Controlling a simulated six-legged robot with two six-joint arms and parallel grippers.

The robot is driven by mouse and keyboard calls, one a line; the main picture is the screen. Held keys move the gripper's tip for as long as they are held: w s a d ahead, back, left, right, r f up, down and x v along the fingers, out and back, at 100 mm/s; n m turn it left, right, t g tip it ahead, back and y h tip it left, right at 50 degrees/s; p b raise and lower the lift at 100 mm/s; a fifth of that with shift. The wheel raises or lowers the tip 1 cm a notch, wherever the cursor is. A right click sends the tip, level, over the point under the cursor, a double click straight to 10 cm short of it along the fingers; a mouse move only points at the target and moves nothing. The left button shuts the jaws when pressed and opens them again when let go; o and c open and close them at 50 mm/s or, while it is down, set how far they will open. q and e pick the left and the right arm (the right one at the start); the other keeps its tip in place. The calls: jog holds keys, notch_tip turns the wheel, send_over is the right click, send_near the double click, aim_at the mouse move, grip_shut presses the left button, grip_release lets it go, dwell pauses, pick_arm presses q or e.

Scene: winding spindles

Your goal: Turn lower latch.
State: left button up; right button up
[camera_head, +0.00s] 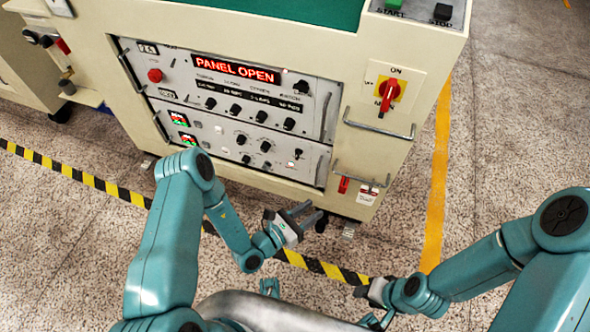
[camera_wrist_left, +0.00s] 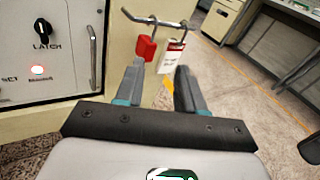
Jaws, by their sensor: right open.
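The lower latch is a black knob (camera_head: 298,153) at the right end of the lower panel. It shows larger in the left wrist view (camera_wrist_left: 43,31), above the word LATCH, at the upper left. My left gripper (camera_head: 305,217) is open and empty. It is in front of the cabinet's lower right part, below and to the right of the knob, apart from it. In the left wrist view its two fingers (camera_wrist_left: 160,88) stand apart with nothing between them. My right gripper (camera_head: 362,286) is open, low over the floor, away from the cabinet.
A red padlock (camera_head: 343,184) and a white tag (camera_head: 368,193) hang from the lower bar handle (camera_head: 360,176). A red rotary switch (camera_head: 389,92) is above. The display (camera_head: 237,70) reads PANEL OPEN. Vertical handles flank the panels. Floor right of the cabinet is free.

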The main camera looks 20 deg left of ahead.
pick_arm(q)
jog(key=w+a+f+n+t+y+b, duration=0.25)
jog(key=a+f+n+t+y, duration=0.2)
jog(key=a+y, duration=0.5)
jog(key=b, duration=0.3)
send_near(296, 157)
jog(key=shift+g, duration=0.45)
jog(key=w, duration=0.5)
jog(key=w+r, duration=0.1)
jog(key=w, duration=0.1)
jog(key=shift+w+d, duration=0.1)
jog(key=shift+w, duration=0.2)
jog(key=shift+w+r, duration=0.1)
jog(key=shift+w, duration=0.5)
pick_arm(e)
notch_tip(296, 157, down, 7)
jog(key=shift+f, duration=0.1)
pick_arm(q)
grip_shut()
